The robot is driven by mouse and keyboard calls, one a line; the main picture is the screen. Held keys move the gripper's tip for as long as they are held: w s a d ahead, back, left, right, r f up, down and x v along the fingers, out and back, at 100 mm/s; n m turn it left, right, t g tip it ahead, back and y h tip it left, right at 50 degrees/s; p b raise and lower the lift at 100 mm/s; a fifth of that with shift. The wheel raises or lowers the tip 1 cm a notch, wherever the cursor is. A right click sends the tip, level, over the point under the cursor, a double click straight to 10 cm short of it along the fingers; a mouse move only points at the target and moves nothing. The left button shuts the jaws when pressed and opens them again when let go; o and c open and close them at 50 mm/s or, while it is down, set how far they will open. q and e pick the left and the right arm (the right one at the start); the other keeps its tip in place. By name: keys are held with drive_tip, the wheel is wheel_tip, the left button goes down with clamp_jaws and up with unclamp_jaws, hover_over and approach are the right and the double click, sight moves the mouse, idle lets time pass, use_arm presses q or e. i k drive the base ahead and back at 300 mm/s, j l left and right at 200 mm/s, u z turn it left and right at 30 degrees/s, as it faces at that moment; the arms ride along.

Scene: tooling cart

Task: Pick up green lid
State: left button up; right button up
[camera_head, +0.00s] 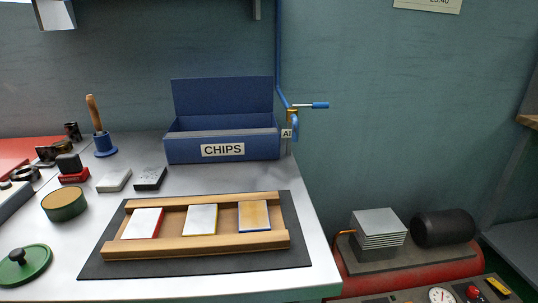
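The green lid (38,262) is round and has a dark knob on top. It lies flat on the white bench top at the lower left of the head view, partly cut off by the left edge of the picture. A round green tin (66,212) with a tan top stands behind it and to its right, apart from it. Neither of my grippers shows in this view.
A dark mat (95,269) with a wooden holder (195,250) and three plates lies right of the lid. A blue CHIPS box (223,106) stands at the back. Small blocks (114,180) and a brush (93,112) are behind the tin. Bare bench surrounds the lid.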

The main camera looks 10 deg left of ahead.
sight(25, 264)
drive_tip(key=u, duration=1.6)
